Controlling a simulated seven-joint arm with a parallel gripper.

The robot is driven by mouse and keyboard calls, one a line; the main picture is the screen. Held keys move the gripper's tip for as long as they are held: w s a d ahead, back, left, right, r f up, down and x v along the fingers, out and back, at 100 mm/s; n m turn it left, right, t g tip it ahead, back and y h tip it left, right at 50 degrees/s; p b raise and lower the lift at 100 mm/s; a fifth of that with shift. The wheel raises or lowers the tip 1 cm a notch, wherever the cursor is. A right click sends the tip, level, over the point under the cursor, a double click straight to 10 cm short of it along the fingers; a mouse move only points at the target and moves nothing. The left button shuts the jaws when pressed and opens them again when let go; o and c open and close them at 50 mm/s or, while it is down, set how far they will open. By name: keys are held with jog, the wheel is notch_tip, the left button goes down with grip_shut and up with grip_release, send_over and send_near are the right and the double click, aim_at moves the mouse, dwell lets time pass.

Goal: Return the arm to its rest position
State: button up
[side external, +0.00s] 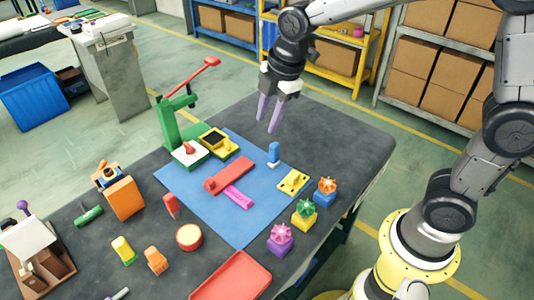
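My gripper (270,115) hangs above the back part of the dark work table (340,135), fingers pointing down. Its two purple-grey fingers are a little apart with nothing visible between them. Below it, on the blue mat (262,205), stands a small blue upright piece (274,153) on a light base; the fingertips are above it and appear apart from it. My arm reaches in from the right side of the view.
A green press with a red lever (180,115) stands left of my gripper. Red (228,175) and yellow (294,182) pieces lie on the mat. Knobbed blocks (304,212) line the right front, near a red tray (235,278). The table's back right is clear.

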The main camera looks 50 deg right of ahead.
jog(key=s+d+r+m+t, duration=0.1)
jog(key=s+d+r+m, duration=0.25)
jog(key=s, duration=0.25)
jog(key=s+d+r+m+t, duration=0.2)
jog(key=s+r+m, duration=0.15)
jog(key=s, duration=0.35)
jog(key=s+f+m, duration=0.3)
jog(key=s+m, duration=0.5)
jog(key=m, duration=0.1)
jog(key=shift+s+d, duration=0.35)
jog(key=shift+d, duration=0.05)
